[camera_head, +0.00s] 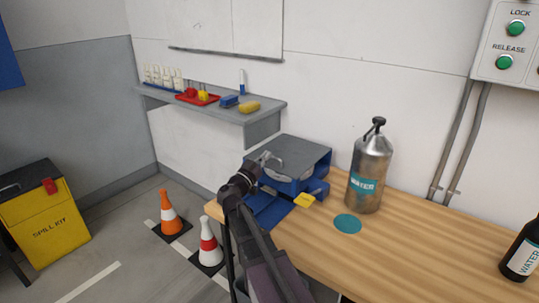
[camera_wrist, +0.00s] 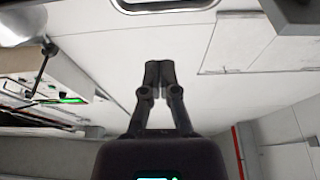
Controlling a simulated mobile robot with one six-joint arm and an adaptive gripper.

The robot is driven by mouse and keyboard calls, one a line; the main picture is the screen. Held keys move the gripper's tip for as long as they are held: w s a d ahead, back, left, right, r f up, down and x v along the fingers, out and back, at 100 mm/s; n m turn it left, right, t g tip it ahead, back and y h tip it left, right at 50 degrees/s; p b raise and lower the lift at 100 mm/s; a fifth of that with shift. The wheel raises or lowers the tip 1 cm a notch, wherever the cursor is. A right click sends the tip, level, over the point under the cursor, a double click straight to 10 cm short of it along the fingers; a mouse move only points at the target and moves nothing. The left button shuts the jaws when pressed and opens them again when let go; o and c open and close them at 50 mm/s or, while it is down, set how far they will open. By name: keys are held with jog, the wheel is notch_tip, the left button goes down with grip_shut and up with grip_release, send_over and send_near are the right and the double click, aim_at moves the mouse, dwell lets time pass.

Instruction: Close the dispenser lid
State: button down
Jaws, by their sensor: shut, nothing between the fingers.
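The dispenser is a blue box (camera_head: 313,187) at the left end of the wooden table in the head view. A gap with blue parts shows under the lid's front edge; I cannot tell how far the lid stands open. My gripper (camera_head: 264,159) is at the lid's left edge, and I cannot tell whether it touches. In the wrist view my gripper (camera_wrist: 159,68) is shut and empty. A rounded frame-like part shows at that view's top edge.
A blue panel (camera_head: 266,209) and a yellow piece (camera_head: 304,200) are at the dispenser's front. A metal water bottle (camera_head: 369,175) stands close on its right, behind a teal disc (camera_head: 347,224). A shelf (camera_head: 225,108) is behind. Two cones stand on the floor left. The table's middle right is clear.

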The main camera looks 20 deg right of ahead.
jog(key=f+b+v, duration=0.1)
jog(key=b+v, duration=0.2)
jog(key=v, duration=0.4)
jog(key=shift+d+f, duration=0.2)
jog(key=shift+f, duration=0.05)
jog(key=shift+w+r, duration=0.15)
